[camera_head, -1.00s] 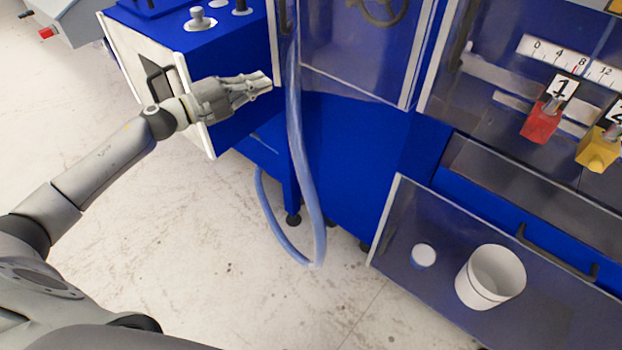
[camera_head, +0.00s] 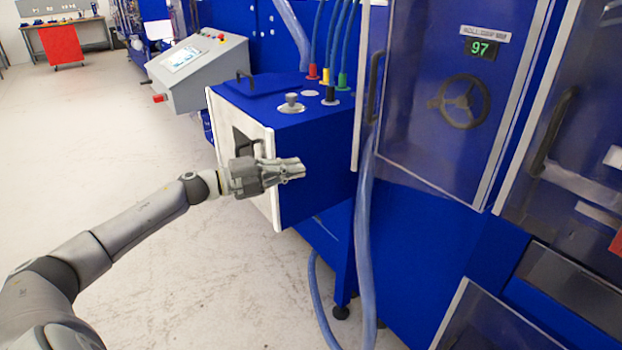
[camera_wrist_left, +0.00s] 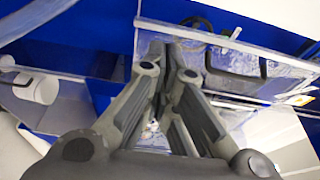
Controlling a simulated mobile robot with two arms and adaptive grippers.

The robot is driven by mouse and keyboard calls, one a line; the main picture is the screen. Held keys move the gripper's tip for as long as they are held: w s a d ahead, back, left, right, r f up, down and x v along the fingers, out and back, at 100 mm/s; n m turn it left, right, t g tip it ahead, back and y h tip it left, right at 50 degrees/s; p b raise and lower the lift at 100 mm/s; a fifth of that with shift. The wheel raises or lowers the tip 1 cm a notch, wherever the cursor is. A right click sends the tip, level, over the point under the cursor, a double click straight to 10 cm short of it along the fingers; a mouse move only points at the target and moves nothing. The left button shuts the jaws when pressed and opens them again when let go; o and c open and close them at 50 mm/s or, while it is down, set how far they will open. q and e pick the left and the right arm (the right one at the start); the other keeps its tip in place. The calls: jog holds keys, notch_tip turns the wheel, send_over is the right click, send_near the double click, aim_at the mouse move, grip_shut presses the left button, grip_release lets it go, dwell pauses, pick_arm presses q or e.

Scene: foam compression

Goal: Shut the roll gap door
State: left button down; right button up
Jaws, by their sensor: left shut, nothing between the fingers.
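The roll gap door (camera_head: 425,130) is a clear panel with a pale left edge and a dark upright handle (camera_head: 375,85). My right gripper is out of view.
A blue hose (camera_head: 364,230) hangs between my left gripper and the machine. The blue cabinet (camera_head: 315,150) has a white-edged side panel and several coloured plugs on top. A grey console (camera_head: 197,72) stands behind. The floor at left is clear.

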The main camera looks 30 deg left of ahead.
pick_arm(q)
jog(key=m+t+y+p, duration=0.3)
jog(key=m+y+p, duration=0.6)
jog(key=m+y, duration=0.15)
send_near(359, 156)
jog(key=shift+y, duration=0.25)
jog(key=w+p, duration=0.3)
jog(key=w, duration=0.2)
jog(key=shift+w, duration=0.35)
jog(key=shift+w+f, duration=0.15)
jog(key=shift+w, duration=0.6)
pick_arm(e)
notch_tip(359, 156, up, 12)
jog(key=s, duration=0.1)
pick_arm(q)
jog(key=shift+w, duration=0.1)
